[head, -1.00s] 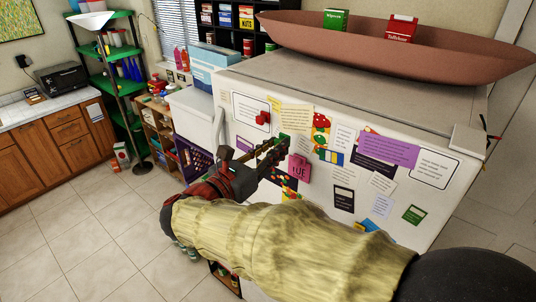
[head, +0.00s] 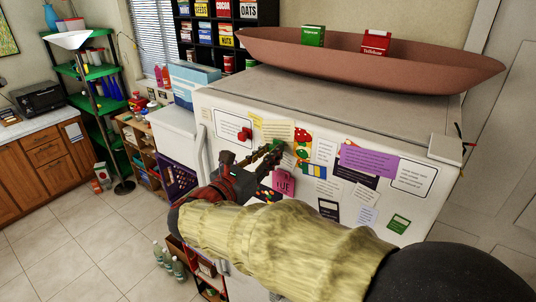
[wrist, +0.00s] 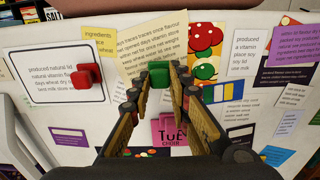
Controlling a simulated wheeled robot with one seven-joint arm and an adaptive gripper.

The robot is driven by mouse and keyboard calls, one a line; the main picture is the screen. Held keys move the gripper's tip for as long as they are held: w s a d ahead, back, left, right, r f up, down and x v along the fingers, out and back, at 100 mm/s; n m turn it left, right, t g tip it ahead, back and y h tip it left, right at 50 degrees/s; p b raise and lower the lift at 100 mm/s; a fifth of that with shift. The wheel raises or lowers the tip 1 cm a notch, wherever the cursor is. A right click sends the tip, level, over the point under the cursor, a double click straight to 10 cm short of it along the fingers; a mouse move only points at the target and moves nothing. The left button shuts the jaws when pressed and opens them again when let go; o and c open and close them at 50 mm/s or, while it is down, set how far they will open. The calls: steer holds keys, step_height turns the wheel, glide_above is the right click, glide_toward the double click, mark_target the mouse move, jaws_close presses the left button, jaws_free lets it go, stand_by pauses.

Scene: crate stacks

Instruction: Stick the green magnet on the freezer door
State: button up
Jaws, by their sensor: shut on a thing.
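The green magnet (wrist: 158,75) is a small block held between the fingertips of my gripper (wrist: 159,71), seen in the wrist view. In the head view, the magnet (head: 278,144) shows at the fingertips, at the far end of my arm. My gripper is shut on it, in front of the white freezer door (head: 318,131). The magnet overlaps the lower part of a cream note (wrist: 150,38), left of a mushroom picture (wrist: 206,45). I cannot tell whether it touches the door.
A red magnet (wrist: 86,75) sits on a white card left of my gripper. A pink TUE note (wrist: 172,131) is below. Papers cover much of the door. A brown boat-shaped tray (head: 440,72) stands on top. Bottles (head: 168,260) stand on the floor at left.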

steer(key=shift+w+d, duration=0.2)
steer(key=shift+w, duration=0.05)
stand_by(1.3)
steer(key=o, duration=0.9)
steer(key=shift+c, duration=0.2)
steer(key=shift+o, duration=0.5)
steer(key=p+v, duration=0.1)
steer(key=v, duration=0.5)
steer(key=shift+s+a, duration=0.25)
steer(key=shift+s, duration=0.1)
